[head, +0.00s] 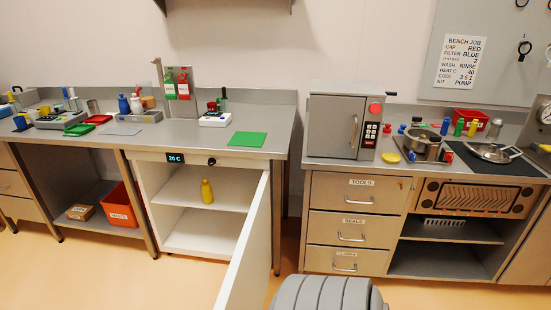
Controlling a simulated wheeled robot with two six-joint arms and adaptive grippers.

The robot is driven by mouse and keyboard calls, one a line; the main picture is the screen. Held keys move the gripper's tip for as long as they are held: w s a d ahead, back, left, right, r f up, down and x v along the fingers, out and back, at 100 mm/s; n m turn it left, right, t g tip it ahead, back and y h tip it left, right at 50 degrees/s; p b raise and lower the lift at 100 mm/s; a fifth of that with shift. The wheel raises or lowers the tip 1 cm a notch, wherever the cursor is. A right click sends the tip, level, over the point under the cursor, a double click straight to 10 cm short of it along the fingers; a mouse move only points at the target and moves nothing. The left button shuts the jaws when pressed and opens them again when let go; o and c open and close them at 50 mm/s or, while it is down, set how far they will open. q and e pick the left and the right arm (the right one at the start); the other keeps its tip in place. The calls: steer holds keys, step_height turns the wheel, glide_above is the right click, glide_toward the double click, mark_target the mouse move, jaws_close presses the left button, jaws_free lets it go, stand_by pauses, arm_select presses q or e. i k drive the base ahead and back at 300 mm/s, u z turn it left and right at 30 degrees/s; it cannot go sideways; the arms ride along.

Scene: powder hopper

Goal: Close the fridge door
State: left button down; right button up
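The fridge (168,211) is a white cabinet under the left bench, with a small display reading 20 C at its top edge. Its white door (244,261) stands wide open, swung out toward me from the right side of the opening. A yellow bottle (206,192) stands on the upper shelf inside. The lower shelf area looks empty. The door's outer face and any handle are hidden from this view. Neither of my grippers shows in the head view.
A grey ribbed rounded object (328,293) is at the bottom centre, right of the door. A drawer unit (353,222) with a grey oven-like box (344,126) on top stands to the right. A red bin (120,205) sits left of the fridge. Floor shows around the door.

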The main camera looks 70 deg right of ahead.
mark_target(245, 285)
steer(key=z, duration=2.15)
steer(key=i, duration=0.5)
steer(key=u, duration=2.1)
steer(key=k, duration=1.15)
steer(key=z, duration=1.2)
steer(key=i, duration=0.5)
steer(key=z, duration=0.05)
